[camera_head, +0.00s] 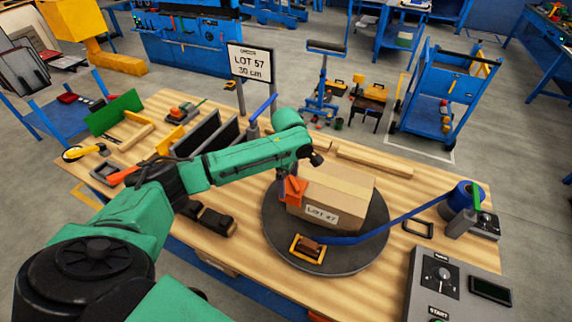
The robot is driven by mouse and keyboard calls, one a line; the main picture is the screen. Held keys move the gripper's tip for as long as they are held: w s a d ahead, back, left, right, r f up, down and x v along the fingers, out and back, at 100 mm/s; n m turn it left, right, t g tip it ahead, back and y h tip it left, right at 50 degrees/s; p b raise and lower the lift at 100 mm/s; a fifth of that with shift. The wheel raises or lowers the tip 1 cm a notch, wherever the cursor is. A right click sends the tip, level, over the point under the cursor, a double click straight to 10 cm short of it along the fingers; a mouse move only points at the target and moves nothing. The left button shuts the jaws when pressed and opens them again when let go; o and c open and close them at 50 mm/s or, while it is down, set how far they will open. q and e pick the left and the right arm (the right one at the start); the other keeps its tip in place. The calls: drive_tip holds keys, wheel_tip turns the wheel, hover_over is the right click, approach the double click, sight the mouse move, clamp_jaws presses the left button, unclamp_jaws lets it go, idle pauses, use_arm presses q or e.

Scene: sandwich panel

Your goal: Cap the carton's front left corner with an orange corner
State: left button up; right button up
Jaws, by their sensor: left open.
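The brown carton (345,190), with a white lot label on its front face, sits on a dark round turntable (272,235). An orange corner (293,190) is at the carton's front left corner, near its top; I cannot tell how closely it fits against the cardboard. My left arm reaches across from the left, and my left gripper (298,173) is just above the orange corner, beside the carton's left end. It is open; its fingers are small and partly hidden by the wrist. My right gripper is not in view.
A blue strap (400,217) runs from the reel (463,196) at right to an orange buckle (307,249) on the turntable's front. A control box (450,285) stands front right. Black bins (210,131), a green panel (115,113) and a sign (250,63) stand left and behind.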

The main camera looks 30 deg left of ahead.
use_arm(q)
drive_tip(key=shift+w+d+r+b, duration=0.1)
drive_tip(key=shift+r+b, duration=0.15)
drive_tip(key=shift+r, duration=0.35)
drive_tip(key=shift+w+d+r+b, duration=0.1)
drive_tip(key=shift+r+b, duration=0.15)
drive_tip(key=shift+r, duration=0.35)
wheel_tip(320, 180, up, 12)
drive_tip(key=s, duration=0.1)
drive_tip(key=shift+s+a+b, duration=0.15)
drive_tip(key=shift+s+b, duration=0.05)
drive_tip(key=shift+b, duration=0.2)
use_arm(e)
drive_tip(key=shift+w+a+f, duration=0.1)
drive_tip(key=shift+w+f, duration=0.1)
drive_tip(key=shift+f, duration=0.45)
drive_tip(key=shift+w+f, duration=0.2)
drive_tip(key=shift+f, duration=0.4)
use_arm(q)
drive_tip(key=shift+s, duration=0.15)
drive_tip(key=shift+f, duration=0.1)
